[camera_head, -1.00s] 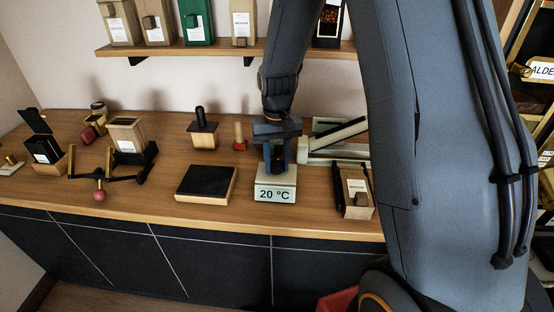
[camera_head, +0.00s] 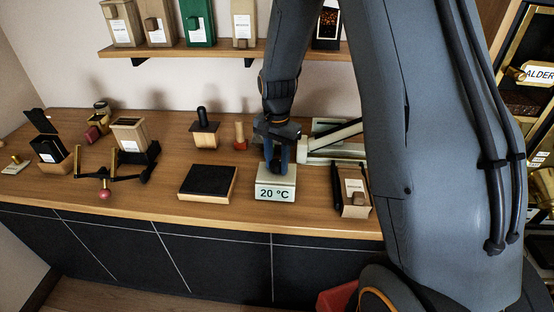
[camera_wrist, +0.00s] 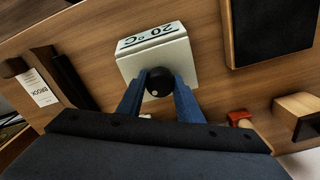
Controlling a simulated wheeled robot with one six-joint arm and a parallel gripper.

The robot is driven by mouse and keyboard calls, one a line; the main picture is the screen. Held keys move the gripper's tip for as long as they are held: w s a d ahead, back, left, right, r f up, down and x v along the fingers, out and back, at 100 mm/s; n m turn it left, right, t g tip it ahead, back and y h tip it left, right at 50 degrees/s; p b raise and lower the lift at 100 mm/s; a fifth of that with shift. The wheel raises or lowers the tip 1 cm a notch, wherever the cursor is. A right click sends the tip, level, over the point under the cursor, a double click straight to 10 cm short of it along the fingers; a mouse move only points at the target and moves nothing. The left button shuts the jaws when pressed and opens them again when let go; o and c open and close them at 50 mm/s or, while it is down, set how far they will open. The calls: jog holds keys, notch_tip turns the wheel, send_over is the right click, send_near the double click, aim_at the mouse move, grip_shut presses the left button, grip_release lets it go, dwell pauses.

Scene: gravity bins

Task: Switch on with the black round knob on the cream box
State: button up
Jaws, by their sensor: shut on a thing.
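The cream box (camera_head: 289,182) stands on the wooden counter, its front display reading 20 °C. In the wrist view the box (camera_wrist: 183,58) appears upside down, with the black round knob (camera_wrist: 160,80) on its top. A small pale dot shows on the knob. My gripper (camera_head: 275,166) points down over the box. In the wrist view its blue fingers (camera_wrist: 159,85) are shut on the knob, one on each side. In the head view the fingers hide the knob.
A black-topped wooden block (camera_head: 208,181) lies left of the box. A wooden container with a white label (camera_head: 354,188) stands to the right. A cream device with a lever (camera_head: 330,143) is close behind my gripper.

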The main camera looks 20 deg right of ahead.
aim_at(277, 162)
jog(key=m, duration=0.3)
jog(key=shift+f, duration=0.1)
jog(key=o, duration=1.1)
jog(key=shift+o, duration=0.2)
jog(key=shift+p, duration=0.35)
jog(key=shift+r+p, duration=1.65)
jog(key=shift+r, duration=0.9)
